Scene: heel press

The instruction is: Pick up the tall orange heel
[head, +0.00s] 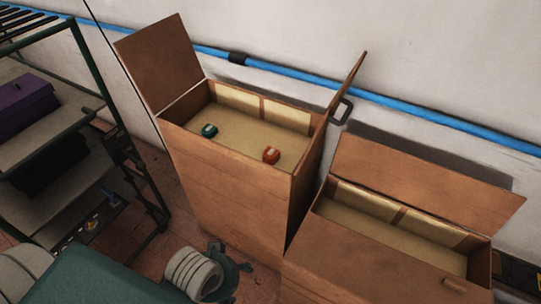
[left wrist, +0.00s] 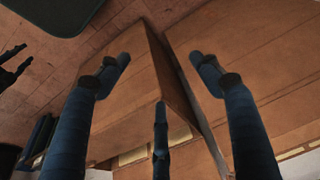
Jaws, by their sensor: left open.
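A small orange heel (head: 271,155) stands on the floor of the tall open box (head: 230,195), near its front right. From this angle I cannot judge its height. My left gripper (head: 232,268) is low in front of the box, outside it and well apart from the heel. In the left wrist view the fingers of my left gripper (left wrist: 160,75) are spread with nothing between them. Beyond them are the brown outer walls of the boxes (left wrist: 135,90). The heel does not show in that view. My right gripper is not in view.
A small green piece (head: 209,131) sits in the same box, to the left. The box's flaps stand open at left and right. A second open box (head: 400,220) stands close at right. A metal shelf rack (head: 75,120) is at left; a blue pipe (head: 410,110) runs along the wall.

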